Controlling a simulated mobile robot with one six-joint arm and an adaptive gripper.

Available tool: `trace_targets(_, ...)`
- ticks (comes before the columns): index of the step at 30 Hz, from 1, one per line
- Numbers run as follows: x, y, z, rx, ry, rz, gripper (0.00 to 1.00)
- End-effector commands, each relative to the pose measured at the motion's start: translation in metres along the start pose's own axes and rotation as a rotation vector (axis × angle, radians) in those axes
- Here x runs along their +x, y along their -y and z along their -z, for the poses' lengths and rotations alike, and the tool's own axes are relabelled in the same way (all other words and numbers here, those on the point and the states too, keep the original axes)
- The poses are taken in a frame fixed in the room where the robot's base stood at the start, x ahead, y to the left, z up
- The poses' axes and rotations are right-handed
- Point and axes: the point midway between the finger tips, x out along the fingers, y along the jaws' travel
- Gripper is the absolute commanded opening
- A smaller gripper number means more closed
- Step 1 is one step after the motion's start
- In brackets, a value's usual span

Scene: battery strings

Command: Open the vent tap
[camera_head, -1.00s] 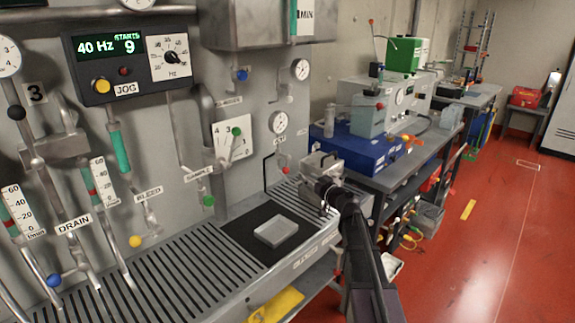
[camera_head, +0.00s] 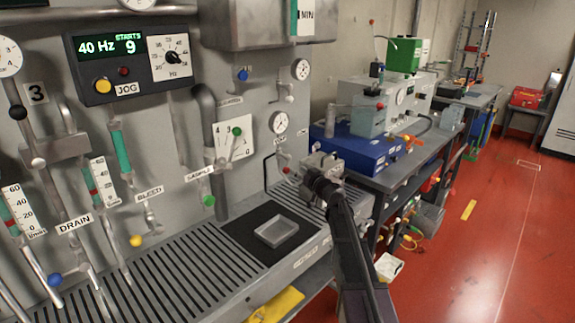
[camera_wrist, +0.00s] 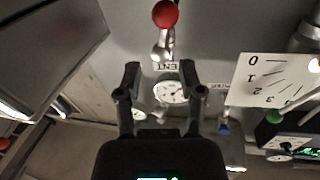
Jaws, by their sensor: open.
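The vent tap (camera_wrist: 164,40) shows in the wrist view as a pale metal fitting with a red ball knob (camera_wrist: 165,14) at the top of the picture. The VENT label (camera_wrist: 157,67) appears upside down below it. In the head view the red knob (camera_head: 286,170) is small, low on the panel, just left of my gripper (camera_head: 318,163). In the wrist view my gripper (camera_wrist: 160,72) has its two dark fingers spread apart, with nothing between them. The red knob lies beyond the fingertips, apart from them. The fingertips are hard to make out in the head view.
A round gauge (camera_wrist: 171,92) lies behind the fingers in the wrist view. A white scale plate (camera_wrist: 268,80) is to its right. In the head view a slatted bench (camera_head: 190,270) with a shallow tray (camera_head: 276,231) runs below the panel. The blue case (camera_head: 360,150) stands right of the gripper.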

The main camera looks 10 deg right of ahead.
Motion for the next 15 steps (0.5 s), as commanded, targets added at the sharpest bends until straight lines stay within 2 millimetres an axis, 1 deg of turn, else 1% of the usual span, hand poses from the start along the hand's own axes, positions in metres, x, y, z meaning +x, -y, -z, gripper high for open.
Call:
trace_targets(1,0.011,-0.001,0.000,0.000,0.000,0.001,0.50)
trace_targets(6,0.037,-0.001,0.000,0.000,0.000,0.001,0.50)
trace_targets(12,0.061,-0.001,0.000,0.000,0.000,0.001,0.50)
trace_targets(15,0.068,-0.001,0.000,0.000,0.000,0.001,0.50)
